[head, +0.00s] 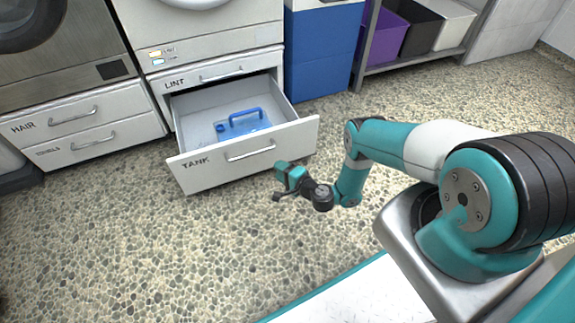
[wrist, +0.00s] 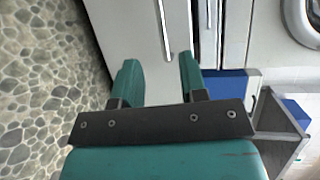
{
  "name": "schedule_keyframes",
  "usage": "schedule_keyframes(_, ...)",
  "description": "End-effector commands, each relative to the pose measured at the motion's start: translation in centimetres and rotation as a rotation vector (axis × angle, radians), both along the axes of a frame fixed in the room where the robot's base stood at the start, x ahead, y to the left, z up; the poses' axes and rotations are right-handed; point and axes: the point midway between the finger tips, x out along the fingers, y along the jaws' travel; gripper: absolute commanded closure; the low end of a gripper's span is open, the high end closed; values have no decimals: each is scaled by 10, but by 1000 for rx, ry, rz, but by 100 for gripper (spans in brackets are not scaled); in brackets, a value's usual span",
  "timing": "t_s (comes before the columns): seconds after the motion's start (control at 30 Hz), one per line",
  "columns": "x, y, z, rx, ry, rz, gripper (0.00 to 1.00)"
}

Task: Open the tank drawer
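The TANK drawer (head: 195,175) is pulled well out from the white cabinet, below the LINT drawer, in the head view. Its grey bar handle (head: 250,151) is on the front panel. Inside lies a blue tank (head: 235,128) with a blue carry handle. My gripper (head: 279,182) is low, just in front of the drawer's right end, apart from the handle. In the wrist view my gripper (wrist: 158,72) has its two teal fingers spread with nothing between them. The handle (wrist: 165,30) shows beyond the fingertips on the white front (wrist: 130,30).
The LINT drawer (head: 190,80) above is shut. HAIR and TOWELS drawers (head: 60,125) on the left are shut. A blue cabinet (head: 320,55) and a shelf with bins (head: 415,60) stand at the back. The pebbled floor (head: 200,250) before the drawer is clear.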

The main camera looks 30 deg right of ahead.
Motion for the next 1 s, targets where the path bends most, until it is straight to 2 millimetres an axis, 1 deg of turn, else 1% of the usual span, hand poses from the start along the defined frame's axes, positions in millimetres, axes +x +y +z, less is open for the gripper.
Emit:
schedule_keyframes(0.03,-7,-3,8,1,2,-3,61)
schedule_keyframes(0.2,-21,-8,8,1,0,-1,61)
schedule_keyframes(0.33,-26,-9,7,-1,0,0,61)
schedule_keyframes(0.9,-27,-9,5,-1,0,1,61)
schedule_keyframes(0.97,-24,-9,8,-4,-3,8,61)
schedule_keyframes(1.0,-20,-7,12,-10,-7,21,61)
